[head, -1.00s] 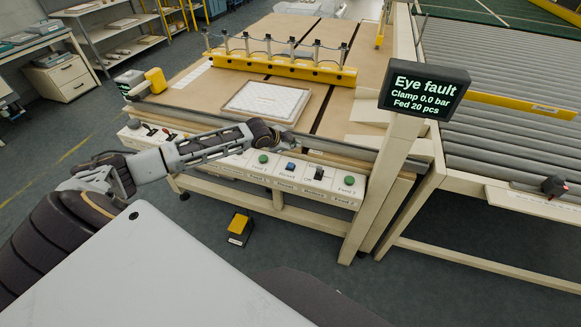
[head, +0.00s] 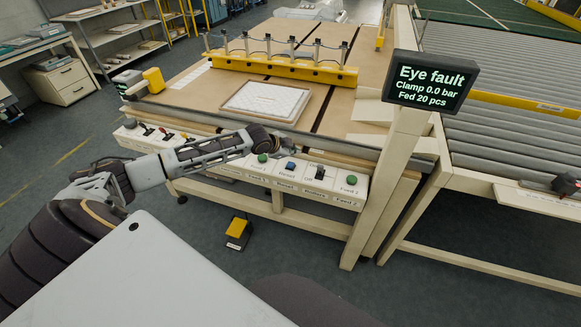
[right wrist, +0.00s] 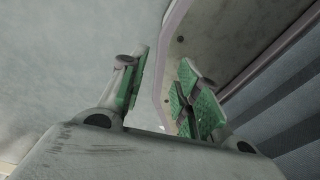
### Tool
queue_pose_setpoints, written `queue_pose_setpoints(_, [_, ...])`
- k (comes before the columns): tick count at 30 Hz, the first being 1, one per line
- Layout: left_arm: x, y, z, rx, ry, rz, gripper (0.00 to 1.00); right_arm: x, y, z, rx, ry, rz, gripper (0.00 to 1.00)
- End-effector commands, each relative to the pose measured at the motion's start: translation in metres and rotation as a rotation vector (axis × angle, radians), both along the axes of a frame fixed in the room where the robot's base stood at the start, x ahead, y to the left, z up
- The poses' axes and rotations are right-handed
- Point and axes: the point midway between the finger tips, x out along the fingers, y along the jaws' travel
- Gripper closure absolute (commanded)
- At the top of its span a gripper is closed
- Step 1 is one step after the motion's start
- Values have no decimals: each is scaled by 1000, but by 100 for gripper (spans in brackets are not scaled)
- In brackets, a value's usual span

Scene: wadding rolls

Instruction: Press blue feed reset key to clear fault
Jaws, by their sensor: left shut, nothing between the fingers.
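The blue reset key (head: 290,166) stands on the pale control strip (head: 231,166) along the table's front edge, above a label reading Reset. My left gripper (head: 282,146) is at the strip, just above and behind the blue key in the head view; it is shut and empty. A gap shows between them, and I cannot tell its depth. The dark screen (head: 431,79) reads "Eye fault, Clamp 0.0 bar, Fed 20 pcs". My right gripper (right wrist: 163,92) shows only in the right wrist view, its green-padded fingers apart and empty.
A quilted panel (head: 266,101) lies on the table. A yellow pedal (head: 237,230) stands on the floor.

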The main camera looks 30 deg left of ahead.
Motion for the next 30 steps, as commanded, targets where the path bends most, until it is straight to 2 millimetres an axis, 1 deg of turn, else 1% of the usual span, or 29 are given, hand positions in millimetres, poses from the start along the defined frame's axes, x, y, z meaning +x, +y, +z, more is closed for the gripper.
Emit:
queue_pose_setpoints(1, [0, 0, -4, 0, 0, 0, 100, 1, -5, -5, -6, -1, 0, 68])
queue_pose_setpoints(5, [0, 0, -15, -1, 1, 0, 100, 4, -14, -7, -14, -5, 0, 68])
queue_pose_setpoints(12, [0, 0, -28, -1, 0, 1, 100, 9, -15, -11, -15, -11, 0, 68])
queue_pose_setpoints(30, [0, 0, -30, -1, 0, 1, 100, 11, -12, -11, -13, -12, 1, 68])
